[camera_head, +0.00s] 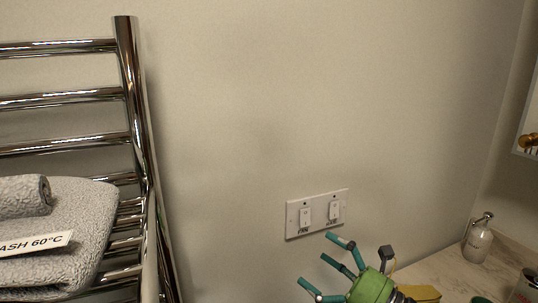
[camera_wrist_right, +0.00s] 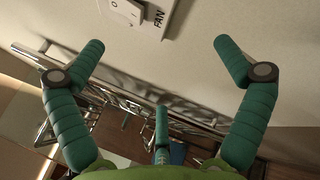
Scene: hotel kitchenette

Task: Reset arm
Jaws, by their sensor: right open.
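My right gripper (camera_head: 324,262) is at the lower middle of the head view, with a green body and teal padded fingers. Its fingers are spread and empty, just below and in front of a white wall plate (camera_head: 293,222) with two rocker switches. In the right wrist view my right gripper (camera_wrist_right: 157,44) shows its fingers wide apart with nothing between them. A rocker switch (camera_wrist_right: 124,10) and the word FAN on the plate show at the top there, beyond the fingertips. I cannot tell the switch positions. My left gripper is not in view.
A chrome towel rail (camera_head: 130,80) stands at the left, with grey folded towels (camera_head: 85,210) bearing a wash label. A counter (camera_head: 450,268) at lower right holds a soap dispenser (camera_head: 478,243) and a partly hidden yellow object (camera_head: 420,292). The wall between is bare.

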